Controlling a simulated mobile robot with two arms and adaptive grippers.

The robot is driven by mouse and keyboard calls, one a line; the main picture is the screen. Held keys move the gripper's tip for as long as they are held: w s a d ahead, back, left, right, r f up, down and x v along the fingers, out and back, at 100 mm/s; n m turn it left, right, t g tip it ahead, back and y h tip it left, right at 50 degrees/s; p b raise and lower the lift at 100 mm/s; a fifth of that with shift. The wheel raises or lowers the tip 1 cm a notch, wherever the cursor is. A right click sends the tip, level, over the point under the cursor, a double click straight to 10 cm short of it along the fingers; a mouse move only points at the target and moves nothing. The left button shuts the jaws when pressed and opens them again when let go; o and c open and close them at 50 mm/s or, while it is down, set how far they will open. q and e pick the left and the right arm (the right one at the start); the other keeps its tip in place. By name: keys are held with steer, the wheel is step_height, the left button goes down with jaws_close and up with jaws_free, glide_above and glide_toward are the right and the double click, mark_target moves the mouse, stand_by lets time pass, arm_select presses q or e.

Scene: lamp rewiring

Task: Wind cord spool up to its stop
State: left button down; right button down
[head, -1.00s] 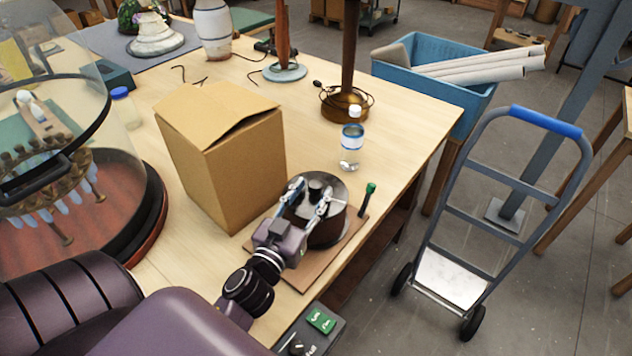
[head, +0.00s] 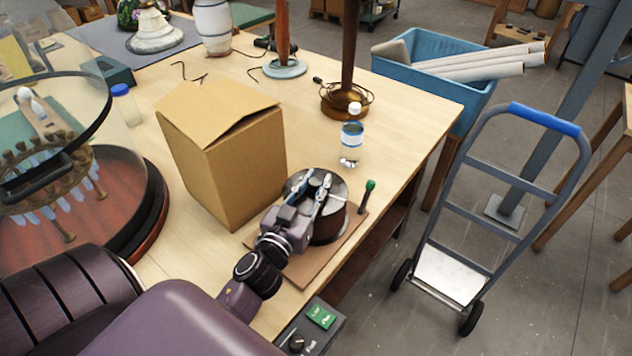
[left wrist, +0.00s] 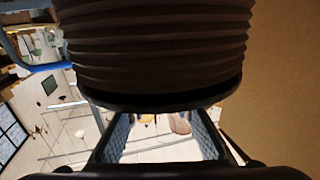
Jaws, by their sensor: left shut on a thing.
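The cord spool (head: 331,226) is a dark brown drum with a shiny grey top, upright on a brown board (head: 312,270) at the table's front edge. It also fills the top of the left wrist view (left wrist: 155,50), showing ridged cord windings above a dark flange. My left gripper (head: 318,189) lies over the spool's top, its two fingers around the middle. It is shut on the spool's knob, which the fingers mostly hide. A thin post with a green top (head: 368,188) stands at the board's right corner. My right gripper is not in view.
A cardboard box (head: 225,155) stands close to the left of the spool. A clear bottle (head: 351,140) stands behind it. A glass dome on a round base (head: 150,215) is at the left. A hand truck (head: 490,200) stands on the floor at the right.

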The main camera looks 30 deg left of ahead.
arm_select(q)
steer(key=shift+h, duration=0.3)
steer(key=shift+r+m+h+p, duration=0.15)
steer(key=shift+m+h+p, duration=1)
steer(key=shift+h, duration=0.35)
steer(key=m+h, duration=0.2)
steer(key=h, duration=0.1)
steer(key=shift+h+p, duration=0.3)
steer(key=shift+m+g+h, duration=0.4)
steer(key=shift+m+h, duration=0.45)
steer(key=shift+h, duration=0.25)
steer(key=shift+d+m+g+h+b, duration=0.1)
steer(key=shift+m+g+h+b, duration=0.45)
steer(key=shift+m+h, duration=0.4)
steer(key=shift+h, duration=0.45)
steer(key=c, duration=1.6)
jaws_free()
